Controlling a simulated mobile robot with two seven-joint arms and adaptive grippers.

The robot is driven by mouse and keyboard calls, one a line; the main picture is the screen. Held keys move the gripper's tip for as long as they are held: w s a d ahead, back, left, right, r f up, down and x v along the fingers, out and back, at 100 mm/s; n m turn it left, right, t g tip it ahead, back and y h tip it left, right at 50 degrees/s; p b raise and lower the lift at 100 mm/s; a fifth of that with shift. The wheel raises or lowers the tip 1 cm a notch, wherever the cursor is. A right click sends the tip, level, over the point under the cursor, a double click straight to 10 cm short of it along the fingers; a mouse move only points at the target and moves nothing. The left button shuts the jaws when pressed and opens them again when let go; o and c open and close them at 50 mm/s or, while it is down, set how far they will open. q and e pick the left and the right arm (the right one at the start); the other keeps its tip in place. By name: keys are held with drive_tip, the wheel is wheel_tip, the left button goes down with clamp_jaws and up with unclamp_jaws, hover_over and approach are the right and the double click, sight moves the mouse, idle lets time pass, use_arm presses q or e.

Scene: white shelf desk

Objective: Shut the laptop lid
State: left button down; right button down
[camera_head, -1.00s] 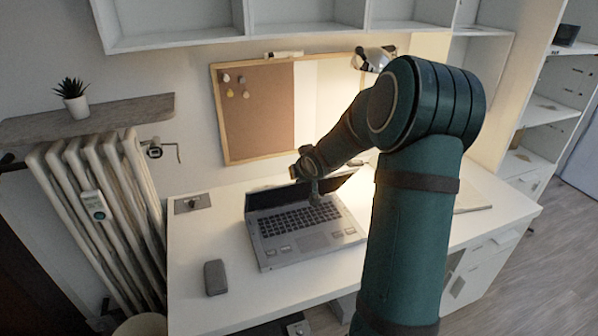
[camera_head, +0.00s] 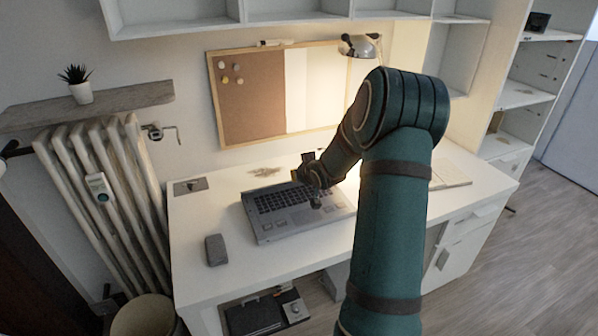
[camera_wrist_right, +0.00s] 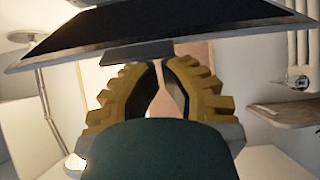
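The grey laptop (camera_head: 290,222) sits on the white desk with its keyboard uncovered. Its lid barely shows in the head view and its angle is hard to tell there. In the right wrist view the lid seems to be the wide dark panel (camera_wrist_right: 180,30) crossing the top, close in front of the fingertips. My right gripper (camera_head: 305,170) is at the rear of the laptop, above the back of the keyboard. In the wrist view its yellow-backed fingers (camera_wrist_right: 160,72) are close together with a narrow gap and nothing held. Contact with the lid cannot be told. My left gripper is out of view.
A dark grey case (camera_head: 216,250) lies left of the laptop on the desk (camera_head: 190,270). A small panel (camera_head: 191,186) is at the back left. A lamp (camera_head: 362,46) and a corkboard (camera_head: 245,95) are behind. A notebook (camera_head: 450,174) lies right of my arm.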

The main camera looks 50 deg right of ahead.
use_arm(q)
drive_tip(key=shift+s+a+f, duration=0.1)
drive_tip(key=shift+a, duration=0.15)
use_arm(e)
drive_tip(key=shift+s+f, duration=0.25)
drive_tip(key=shift+f, duration=0.05)
drive_tip(key=shift+a, duration=0.1)
